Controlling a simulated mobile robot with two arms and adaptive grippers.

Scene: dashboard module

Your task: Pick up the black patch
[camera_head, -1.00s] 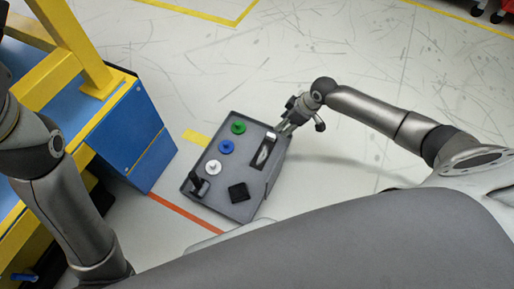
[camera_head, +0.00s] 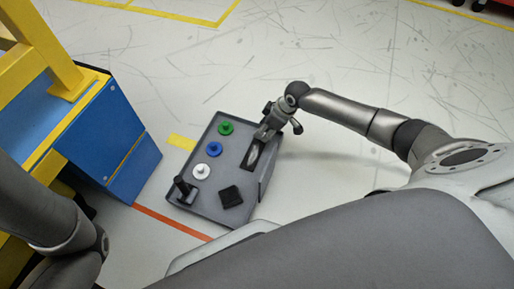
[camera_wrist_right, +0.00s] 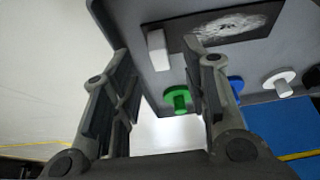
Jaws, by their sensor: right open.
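The grey dashboard module (camera_head: 209,137) lies tilted in the picture in the head view. A black square patch (camera_head: 231,196) lies on its lower right part; I cannot make it out in the right wrist view. My right gripper (camera_head: 262,135) is at the module's upper right edge, away from the black square, near a dark rectangular plate (camera_head: 248,164) with a whitish pattern. In the right wrist view my right gripper (camera_wrist_right: 160,62) is open, its fingers apart on either side of a small white block (camera_wrist_right: 157,50) beside the dark plate (camera_wrist_right: 230,28). My left gripper is not in view.
On the module are green (camera_head: 226,128), blue (camera_head: 214,149) and white (camera_head: 201,171) knobs and a black lever (camera_head: 183,187). A blue and yellow structure (camera_head: 120,150) stands at the left. The floor beyond is clear.

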